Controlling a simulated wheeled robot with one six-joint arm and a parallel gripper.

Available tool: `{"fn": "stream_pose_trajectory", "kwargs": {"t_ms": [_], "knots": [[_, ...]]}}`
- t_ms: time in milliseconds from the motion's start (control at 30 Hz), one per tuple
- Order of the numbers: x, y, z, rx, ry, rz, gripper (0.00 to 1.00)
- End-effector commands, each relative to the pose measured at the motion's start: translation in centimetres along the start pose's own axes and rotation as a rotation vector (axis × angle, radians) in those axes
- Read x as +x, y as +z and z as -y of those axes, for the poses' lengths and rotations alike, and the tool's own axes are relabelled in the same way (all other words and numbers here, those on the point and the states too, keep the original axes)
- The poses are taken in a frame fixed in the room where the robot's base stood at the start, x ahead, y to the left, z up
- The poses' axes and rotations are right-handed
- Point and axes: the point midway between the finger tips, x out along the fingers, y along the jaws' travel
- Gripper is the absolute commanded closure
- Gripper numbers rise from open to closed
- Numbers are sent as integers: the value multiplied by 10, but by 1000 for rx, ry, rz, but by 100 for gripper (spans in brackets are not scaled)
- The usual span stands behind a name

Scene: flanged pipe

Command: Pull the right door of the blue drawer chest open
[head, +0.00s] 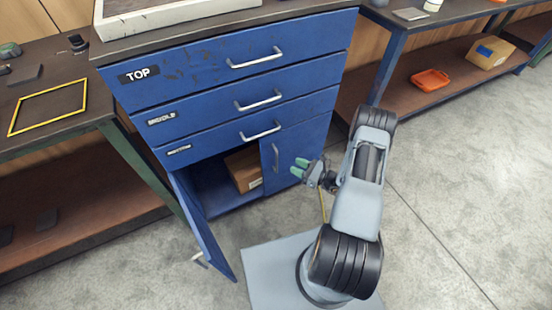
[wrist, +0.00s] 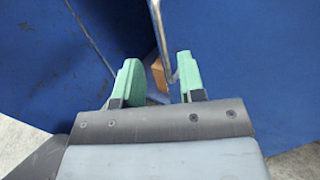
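The blue drawer chest (head: 215,75) stands with its lower left door (head: 206,232) swung open. Its right door (head: 298,142) looks shut and has an upright metal handle (head: 275,157). My gripper (head: 298,168) is in front of the right door, a little right of the handle in the head view, with its green fingers apart and empty. In the wrist view my gripper (wrist: 160,78) is open, and the handle (wrist: 158,35) lines up with the gap between the fingers, closer to the right finger. The head view shows the fingertips apart from the handle.
A cardboard box (head: 243,168) sits inside the open left compartment. Three drawers above, labelled top, middle and bottom, are shut. A workbench (head: 50,110) stands at left, and another at right has an orange tray (head: 430,80) on its lower shelf. The floor at right is clear.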

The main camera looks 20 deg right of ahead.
Motion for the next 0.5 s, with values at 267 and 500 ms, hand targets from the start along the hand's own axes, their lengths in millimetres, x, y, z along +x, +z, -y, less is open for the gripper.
{"fn": "stream_pose_trajectory", "kwargs": {"t_ms": [267, 500], "knots": [[54, -1, -1, -2, 6, -1, 63], [84, -1, -1, -2, 4, -1, 63]]}}
